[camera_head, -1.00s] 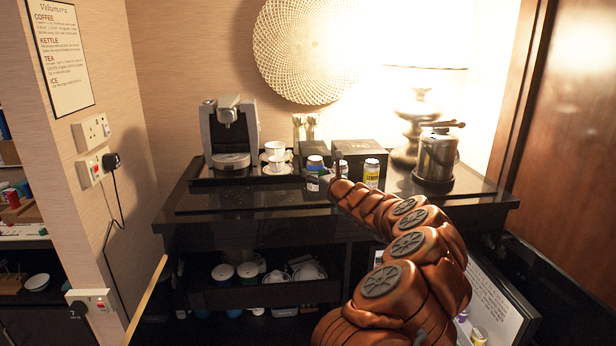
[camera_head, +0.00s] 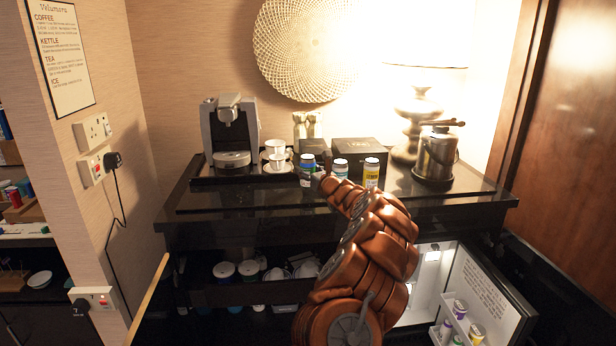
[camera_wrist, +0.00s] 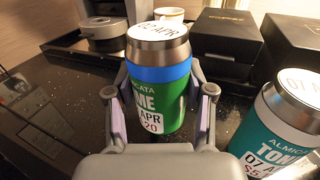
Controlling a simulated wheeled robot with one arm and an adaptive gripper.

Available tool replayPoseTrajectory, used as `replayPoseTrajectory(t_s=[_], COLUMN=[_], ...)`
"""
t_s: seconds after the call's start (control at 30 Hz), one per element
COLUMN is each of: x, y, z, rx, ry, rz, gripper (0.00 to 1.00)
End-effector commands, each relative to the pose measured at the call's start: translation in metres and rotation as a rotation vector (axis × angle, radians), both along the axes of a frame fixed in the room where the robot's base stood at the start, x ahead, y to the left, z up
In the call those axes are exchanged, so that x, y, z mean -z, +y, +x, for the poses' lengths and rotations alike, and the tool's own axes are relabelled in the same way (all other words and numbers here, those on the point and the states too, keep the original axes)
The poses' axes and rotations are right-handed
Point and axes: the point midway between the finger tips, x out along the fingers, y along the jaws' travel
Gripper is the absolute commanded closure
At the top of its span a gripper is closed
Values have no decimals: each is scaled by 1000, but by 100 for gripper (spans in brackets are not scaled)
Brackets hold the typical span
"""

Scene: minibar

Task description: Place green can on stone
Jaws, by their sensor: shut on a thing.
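The green can (camera_head: 307,172), with a blue band and silver lid, is at the front middle of the dark stone counter (camera_head: 235,201). In the wrist view the green can (camera_wrist: 158,85) is upright between the two fingers. My gripper (camera_wrist: 160,103) is shut on it, one finger on each side. In the head view my gripper (camera_head: 322,177) is partly hidden by my arm.
A teal can (camera_wrist: 285,125) stands close right of the held can; a yellow can (camera_head: 371,173) is farther right. Behind are black boxes (camera_head: 358,150), cups (camera_head: 277,157) and a coffee machine (camera_head: 230,130). A metal ice bucket (camera_head: 436,158) is right. The fridge door (camera_head: 485,290) below is open.

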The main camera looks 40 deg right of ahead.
Motion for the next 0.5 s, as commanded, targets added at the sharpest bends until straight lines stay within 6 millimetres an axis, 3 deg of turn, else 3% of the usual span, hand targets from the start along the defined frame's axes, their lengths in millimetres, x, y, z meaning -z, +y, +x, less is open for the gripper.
replayPoseTrajectory(t_s=[0.17, 0.5], x=[20, 24], y=[0, 0], z=[0, 0], rx=[0, 0], ry=[3, 1], rz=[1, -1], gripper=[98, 98])
